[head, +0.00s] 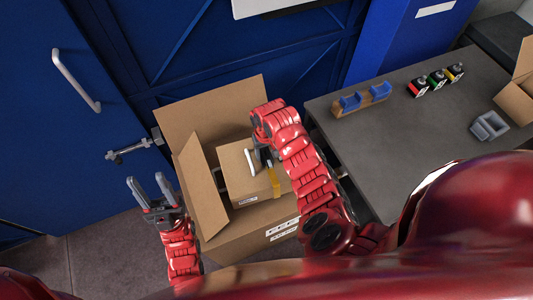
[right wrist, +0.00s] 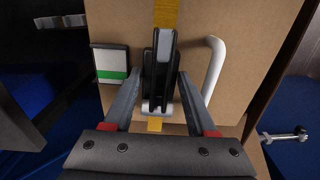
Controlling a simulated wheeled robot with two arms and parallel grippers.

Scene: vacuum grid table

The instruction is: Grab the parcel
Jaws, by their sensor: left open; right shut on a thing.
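The parcel (head: 242,180) is a closed brown cardboard box with yellow tape, a white label and a white curved handle (head: 250,162). It sits tilted in the view inside the mouth of a larger open carton (head: 205,205). My right gripper (head: 264,156) is at the parcel's top. In the right wrist view, its fingers close on a black and grey upright piece (right wrist: 162,70) on the parcel's (right wrist: 205,20) taped face, with the white handle to the right. My left gripper (head: 152,190) is open and empty, left of the carton.
Blue doors (head: 60,130) with handles stand behind. Carton flaps stand up around the parcel.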

